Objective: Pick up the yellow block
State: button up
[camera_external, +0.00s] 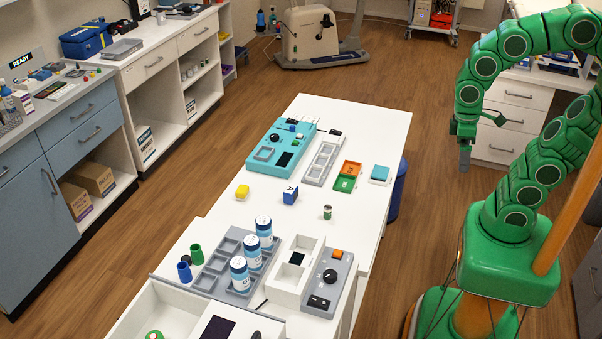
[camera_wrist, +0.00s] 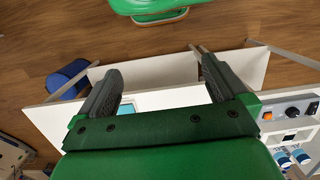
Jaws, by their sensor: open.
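My gripper (camera_external: 465,150) hangs at the end of my green arm, off to the right of the table and well away from the yellow block. In the wrist view its two dark fingers (camera_wrist: 155,82) are spread apart with nothing held between them. I cannot make out the yellow block in the wrist view.
A teal device (camera_external: 281,146) and grey trays stand at the table's far end. A small green can (camera_external: 327,212) stands right of the blue block. Several white-blue bottles (camera_external: 264,232) stand in a grey rack nearer the front. The tabletop around the yellow block is clear.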

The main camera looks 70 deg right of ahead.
jog(key=shift+s+d+f, duration=0.1)
jog(key=shift+s+f, duration=0.05)
jog(key=shift+s, duration=0.25)
jog(key=shift+s+d+f, duration=0.1)
jog(key=shift+s, duration=0.3)
jog(key=shift+c, duration=1.4)
